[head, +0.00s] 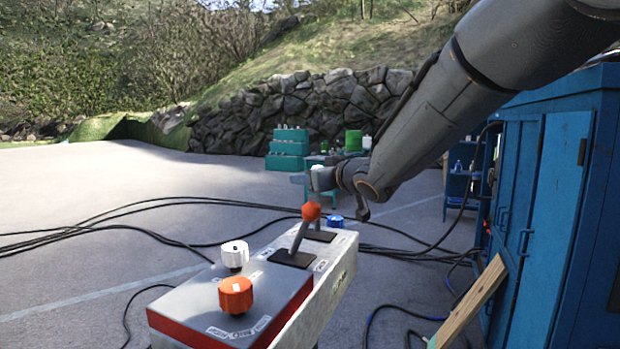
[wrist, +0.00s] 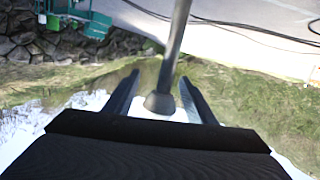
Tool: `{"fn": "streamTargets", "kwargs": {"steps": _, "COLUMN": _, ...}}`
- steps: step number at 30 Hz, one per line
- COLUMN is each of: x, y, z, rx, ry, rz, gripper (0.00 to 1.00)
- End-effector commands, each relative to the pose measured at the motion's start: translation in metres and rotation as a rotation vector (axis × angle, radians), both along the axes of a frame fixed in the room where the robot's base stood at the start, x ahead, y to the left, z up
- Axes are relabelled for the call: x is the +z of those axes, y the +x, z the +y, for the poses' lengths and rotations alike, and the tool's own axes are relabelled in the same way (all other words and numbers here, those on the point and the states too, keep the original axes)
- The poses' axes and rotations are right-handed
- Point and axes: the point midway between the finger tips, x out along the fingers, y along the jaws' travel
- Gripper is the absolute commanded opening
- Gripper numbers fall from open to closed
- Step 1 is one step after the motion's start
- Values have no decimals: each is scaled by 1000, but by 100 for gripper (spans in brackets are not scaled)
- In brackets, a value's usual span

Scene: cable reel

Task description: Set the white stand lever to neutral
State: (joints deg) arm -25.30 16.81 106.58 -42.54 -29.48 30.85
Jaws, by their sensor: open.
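In the wrist view a grey lever rod (wrist: 177,45) comes in from the top edge and ends in a darker flared collar (wrist: 160,103). A white part (wrist: 178,115) shows at the collar, mostly hidden behind my gripper's body. My gripper (wrist: 160,76) is open, with one finger on each side of the collar; I cannot tell whether they touch it. In the head view my gripper (head: 304,180) is small, above the far end of the control stand (head: 336,282).
On the stand are a white knob (head: 235,254), a large orange knob (head: 236,295) and a blue knob (head: 336,221). A blue cabinet (head: 560,200) and a leaning plank (head: 470,302) are at the right. Black cables (head: 130,228) lie on the ground.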

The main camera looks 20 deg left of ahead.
Motion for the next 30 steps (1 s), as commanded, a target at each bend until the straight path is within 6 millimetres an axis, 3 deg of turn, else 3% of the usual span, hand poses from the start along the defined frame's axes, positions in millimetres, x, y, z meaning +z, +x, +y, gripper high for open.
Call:
{"fn": "streamTargets", "kwargs": {"steps": 5, "x": 3, "y": -7, "z": -7, "rx": 0, "ry": 0, "rz": -3, "gripper": 50}}
{"fn": "streamTargets", "kwargs": {"steps": 18, "x": 12, "y": -48, "z": -48, "rx": 0, "ry": 0, "rz": -1, "gripper": 50}}
{"fn": "streamTargets", "kwargs": {"steps": 30, "x": 13, "y": -55, "z": -53, "rx": 2, "ry": -1, "rz": 1, "gripper": 50}}
